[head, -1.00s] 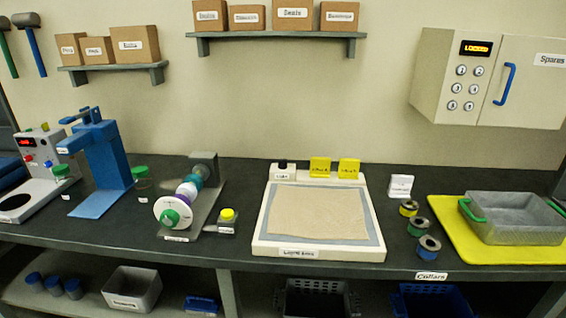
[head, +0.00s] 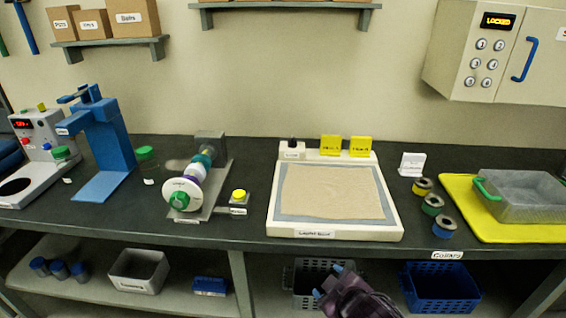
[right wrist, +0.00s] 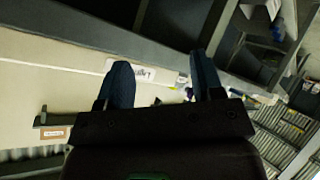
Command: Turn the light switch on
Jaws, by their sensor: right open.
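The light box (head: 396,226) is a white-framed panel with a beige sheet on it, on the middle of the bench. A small dark switch (head: 292,143) stands on a labelled white block at its back left corner. The switch's exact setting is too small to tell. My right gripper (head: 328,281) is at the bottom of the head view, in front of the bench and lower in the picture than the light box. It is open and empty, and its two blue fingers also show in the right wrist view (right wrist: 160,80). My left gripper is not in view.
Several collars (head: 432,205) and a yellow mat (head: 470,226) with a grey tray lie to the right. The bench's front edge and shelf bins (head: 440,290) are near my gripper.

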